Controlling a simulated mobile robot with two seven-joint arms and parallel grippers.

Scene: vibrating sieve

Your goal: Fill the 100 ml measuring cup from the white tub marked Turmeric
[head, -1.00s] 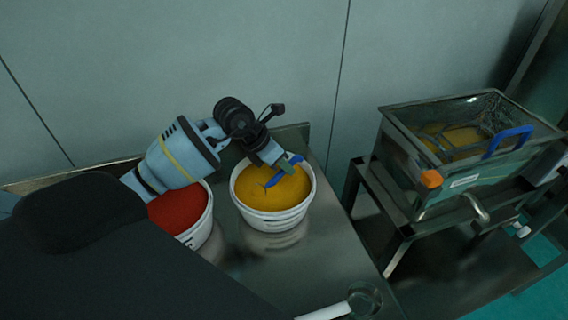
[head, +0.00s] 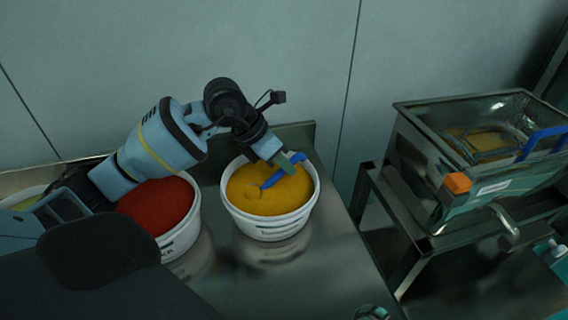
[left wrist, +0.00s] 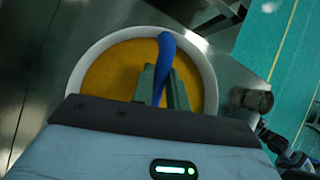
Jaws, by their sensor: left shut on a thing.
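The white tub (head: 268,228) of yellow-orange powder (head: 272,199) stands on the metal table; its label is too small to read surely. My left gripper (head: 283,162) is over the tub's far side, shut on the blue handle of the measuring cup (head: 284,171). The cup end sits down in the powder, mostly hidden; only a round outline shows at the surface. In the left wrist view the blue handle (left wrist: 164,58) rises between the two fingers (left wrist: 160,88), with the tub's rim (left wrist: 88,63) around the powder.
A white tub of red powder (head: 160,205) stands left of it, under my left arm. A metal sieve box (head: 480,150) with a blue handle (head: 543,141) is on a stand to the right.

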